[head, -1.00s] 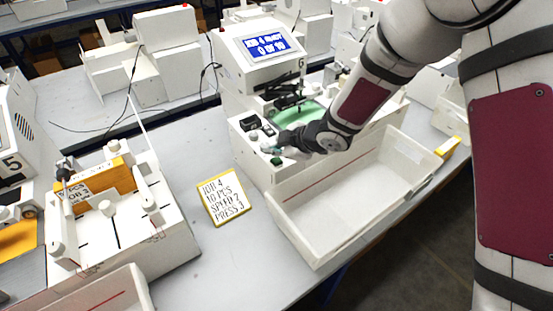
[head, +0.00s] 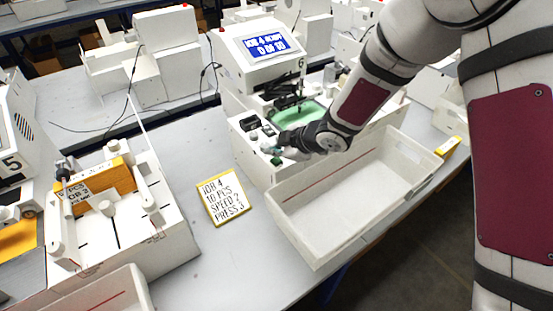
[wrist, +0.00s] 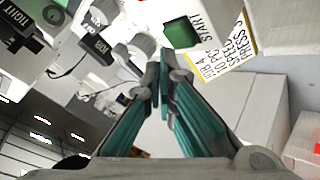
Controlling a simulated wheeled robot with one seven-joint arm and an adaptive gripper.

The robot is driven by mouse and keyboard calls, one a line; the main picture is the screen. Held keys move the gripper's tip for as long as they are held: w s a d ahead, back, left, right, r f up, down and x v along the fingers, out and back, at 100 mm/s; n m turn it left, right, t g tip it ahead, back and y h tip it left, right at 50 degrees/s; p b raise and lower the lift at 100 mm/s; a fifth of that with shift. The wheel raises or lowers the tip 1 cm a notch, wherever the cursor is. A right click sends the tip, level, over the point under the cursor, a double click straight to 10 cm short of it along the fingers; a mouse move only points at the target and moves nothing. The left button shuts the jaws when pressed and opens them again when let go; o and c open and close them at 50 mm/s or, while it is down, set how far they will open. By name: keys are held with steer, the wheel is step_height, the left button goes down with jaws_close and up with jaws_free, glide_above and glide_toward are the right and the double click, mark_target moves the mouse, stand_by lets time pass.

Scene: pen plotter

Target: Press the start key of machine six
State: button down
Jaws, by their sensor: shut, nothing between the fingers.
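Machine six (head: 240,85) is a white unit with a "6" on it and a blue screen (head: 265,46) that appears to read "JOB 4 READY, 0 OF 10". Its green start key (head: 276,161) is at the front corner of the control deck. In the wrist view the green key (wrist: 180,33) lies beside the label "START" (wrist: 203,25). My gripper (wrist: 162,64) is shut and empty, its teal fingers together just short of the key in that picture. I cannot tell whether they touch it. In the head view my gripper (head: 282,149) is over the deck, partly hidden by my wrist.
A white open bin (head: 350,185) stands in front of machine six. A yellow-edged card (head: 223,197) reading "JOB 4, 10 PCS, SPEED 2, PRESS 3" lies left of it. Machine five (head: 20,150) is at the left. Dark controls (head: 250,123) sit behind the key.

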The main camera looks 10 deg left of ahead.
mark_target(275, 161)
steer(key=shift+f, duration=0.35)
steer(key=shift+f, duration=0.45)
stand_by(0.6)
steer(key=shift+r, duration=0.9)
steer(key=shift+r, duration=2.5)
